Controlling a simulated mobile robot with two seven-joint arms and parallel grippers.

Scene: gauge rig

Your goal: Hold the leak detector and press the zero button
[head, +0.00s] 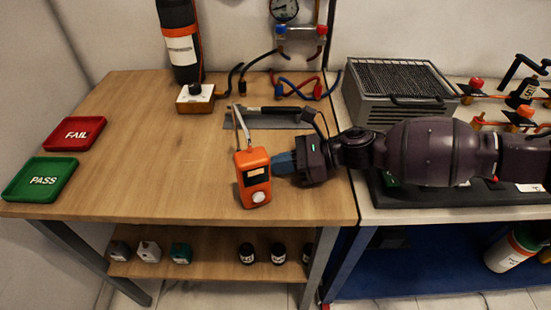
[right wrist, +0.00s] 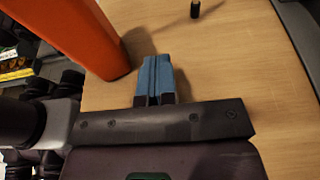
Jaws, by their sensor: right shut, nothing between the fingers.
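The leak detector (head: 252,178) is an orange handheld box with a small dark screen and a thin grey probe rising from its top. It is upright near the front edge of the wooden table. Its white round button (head: 259,197) is low on the front face. My right gripper (head: 279,163) is just right of the detector, its blue fingers shut and empty. In the right wrist view the shut fingers (right wrist: 158,72) lie right of the detector's orange side (right wrist: 75,35); I cannot tell whether they touch it. My left gripper is not in view.
Red FAIL (head: 75,148) and green PASS (head: 40,195) trays lie at the table's left. A black cylinder (head: 180,60), hoses and a grey mat (head: 265,125) are at the back. A grilled box (head: 400,115) stands right. The table's middle is clear.

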